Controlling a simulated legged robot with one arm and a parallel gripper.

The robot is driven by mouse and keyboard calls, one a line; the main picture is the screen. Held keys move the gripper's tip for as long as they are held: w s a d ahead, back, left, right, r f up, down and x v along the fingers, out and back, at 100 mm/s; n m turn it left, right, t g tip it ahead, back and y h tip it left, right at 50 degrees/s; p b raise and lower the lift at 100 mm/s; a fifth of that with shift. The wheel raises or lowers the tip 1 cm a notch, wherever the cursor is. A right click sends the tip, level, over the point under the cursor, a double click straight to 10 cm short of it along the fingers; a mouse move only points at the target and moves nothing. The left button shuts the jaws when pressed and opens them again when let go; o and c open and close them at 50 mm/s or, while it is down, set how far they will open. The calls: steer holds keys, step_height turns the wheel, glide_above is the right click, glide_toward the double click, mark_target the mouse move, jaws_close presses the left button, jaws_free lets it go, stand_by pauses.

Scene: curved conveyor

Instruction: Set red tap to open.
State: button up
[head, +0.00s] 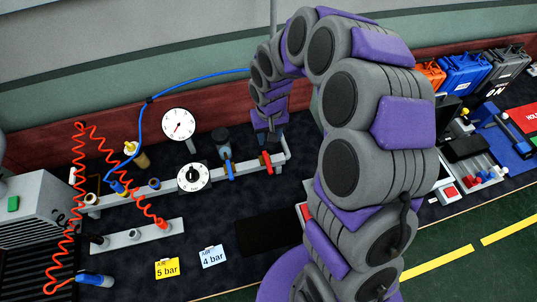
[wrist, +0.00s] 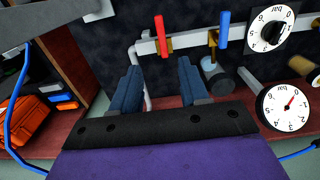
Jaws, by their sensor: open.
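The red tap (head: 266,162) is a short red lever on the right part of a white pipe; it also shows in the wrist view (wrist: 161,36). Its lever lies crosswise to the pipe. My gripper (wrist: 156,76) is open and empty, with two blue-grey fingers spread apart. In the wrist view the red lever lies beyond the gap between the fingertips, apart from them. In the head view my gripper (head: 267,134) is just behind the tap, and its fingers are hard to make out there.
A blue tap (head: 230,170) sits beside the red one, also crosswise. Two dial gauges (head: 179,124) (head: 193,177) stand to the left. A red coiled hose (head: 75,190) and a blue hose (head: 139,125) are farther left. Cases (head: 462,72) stand at the back right.

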mark_target(269, 166)
step_height(269, 166, down, 18)
steer(key=shift+a+r+b, duration=0.1)
steer(key=shift+r+b, duration=0.15)
steer(key=shift+b, duration=0.55)
jaws_close()
stand_by(0.4)
